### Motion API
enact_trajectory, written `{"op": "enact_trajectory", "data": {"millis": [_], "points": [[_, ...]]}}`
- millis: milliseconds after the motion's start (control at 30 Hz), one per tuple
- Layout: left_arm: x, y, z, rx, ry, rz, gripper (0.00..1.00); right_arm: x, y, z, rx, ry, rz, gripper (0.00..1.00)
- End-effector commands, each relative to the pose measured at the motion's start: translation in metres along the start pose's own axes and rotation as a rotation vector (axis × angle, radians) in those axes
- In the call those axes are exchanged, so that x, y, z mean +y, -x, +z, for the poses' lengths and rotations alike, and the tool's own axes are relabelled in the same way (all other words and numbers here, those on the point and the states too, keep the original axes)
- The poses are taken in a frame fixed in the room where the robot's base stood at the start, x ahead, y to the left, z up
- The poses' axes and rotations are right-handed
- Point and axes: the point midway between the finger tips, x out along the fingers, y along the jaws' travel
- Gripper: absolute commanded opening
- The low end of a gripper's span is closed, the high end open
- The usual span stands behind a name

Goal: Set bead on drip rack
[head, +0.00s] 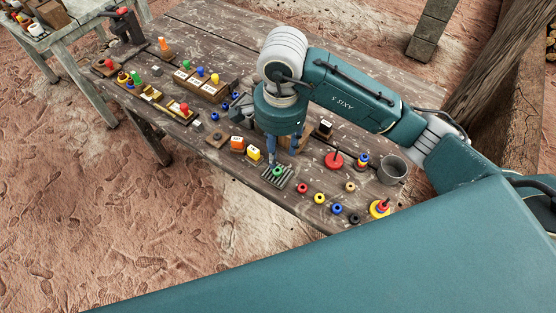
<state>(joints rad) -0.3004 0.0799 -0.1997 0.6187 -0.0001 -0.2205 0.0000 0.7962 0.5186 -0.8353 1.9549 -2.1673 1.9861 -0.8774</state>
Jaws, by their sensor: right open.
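The drip rack (285,182) is a small dark slatted rack at the front edge of the wooden table. A green bead (278,171) sits on its slats. My right gripper (284,154) points down just behind the rack, its blue fingers spread, with no bead visible between them. One fingertip is close to the green bead; I cannot tell whether they touch. Loose beads lie right of the rack: red (302,188), yellow (319,198), blue (337,209), black (354,219) and tan (350,186). My left gripper is out of view.
A grey cup (392,170), a red disc with a peg (334,160) and a ring stacker (380,208) stand at the right. Several pegged toys crowd the table's left part.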

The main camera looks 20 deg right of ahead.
Motion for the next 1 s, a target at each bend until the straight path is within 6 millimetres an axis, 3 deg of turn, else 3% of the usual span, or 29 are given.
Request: {"op": "enact_trajectory", "data": {"millis": [100, 267, 867, 1000], "points": [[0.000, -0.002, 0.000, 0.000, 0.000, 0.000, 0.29, -0.001, 0.019, -0.001, 0.003, 0.000, -0.004, 0.40], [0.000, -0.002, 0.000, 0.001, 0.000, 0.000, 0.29, 0.000, 0.029, -0.001, 0.002, -0.001, -0.001, 0.40], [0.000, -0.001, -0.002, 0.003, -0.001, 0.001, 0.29, 0.001, 0.030, 0.000, 0.000, 0.000, 0.001, 0.40], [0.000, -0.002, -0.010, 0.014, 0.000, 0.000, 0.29, 0.001, 0.030, 0.000, 0.000, 0.000, 0.001, 0.40]]}}
